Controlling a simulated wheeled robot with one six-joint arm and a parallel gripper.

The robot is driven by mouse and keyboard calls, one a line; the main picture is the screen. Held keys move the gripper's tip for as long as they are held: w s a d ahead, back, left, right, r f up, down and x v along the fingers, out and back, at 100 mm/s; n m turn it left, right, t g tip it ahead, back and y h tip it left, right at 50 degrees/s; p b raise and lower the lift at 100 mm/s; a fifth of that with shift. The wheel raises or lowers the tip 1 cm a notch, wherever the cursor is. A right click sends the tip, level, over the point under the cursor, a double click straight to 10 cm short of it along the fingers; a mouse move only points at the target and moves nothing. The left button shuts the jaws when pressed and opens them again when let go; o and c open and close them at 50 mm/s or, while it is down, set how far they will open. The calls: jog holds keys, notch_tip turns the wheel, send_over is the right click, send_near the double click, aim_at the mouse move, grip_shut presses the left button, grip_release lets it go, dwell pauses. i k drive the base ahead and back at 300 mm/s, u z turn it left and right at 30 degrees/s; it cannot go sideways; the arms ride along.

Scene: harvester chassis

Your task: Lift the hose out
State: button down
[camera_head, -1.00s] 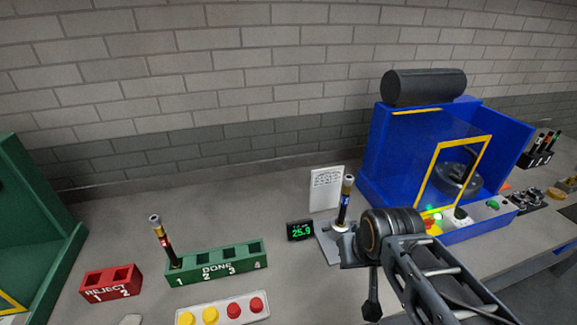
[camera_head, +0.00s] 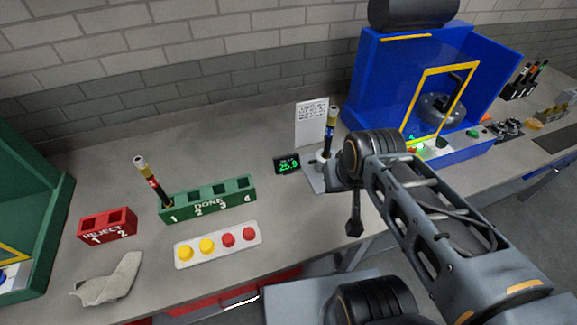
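A dark hose (camera_head: 331,128) with a yellow band and a pale top end stands upright at a grey stand (camera_head: 313,178) beside a small display (camera_head: 287,164) reading 25.9. A second dark hose (camera_head: 149,176) with red and yellow bands stands tilted in slot 1 of the green DONE rack (camera_head: 232,199). My arm reaches in from the lower right, and its dark wrist end (camera_head: 372,150) is just right of the hose at the stand. My gripper's fingers cannot be made out there, nor whether they touch the hose. The hose's lower end is partly hidden.
A red REJECT rack (camera_head: 107,226) and a button panel (camera_head: 218,245) are at left and front. A blue cabinet (camera_head: 375,75) with a yellow-framed opening stands behind my arm. A white card (camera_head: 311,124) stands behind the hose. A rack of hoses (camera_head: 523,82) is at far right.

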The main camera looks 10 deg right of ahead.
aim_at(333, 111)
jog(key=k, duration=0.5)
jog(key=u, duration=3.25)
jog(key=k, duration=1.05)
jog(key=z, duration=1)
jog(key=i, duration=0.5)
jog(key=z, duration=0.05)
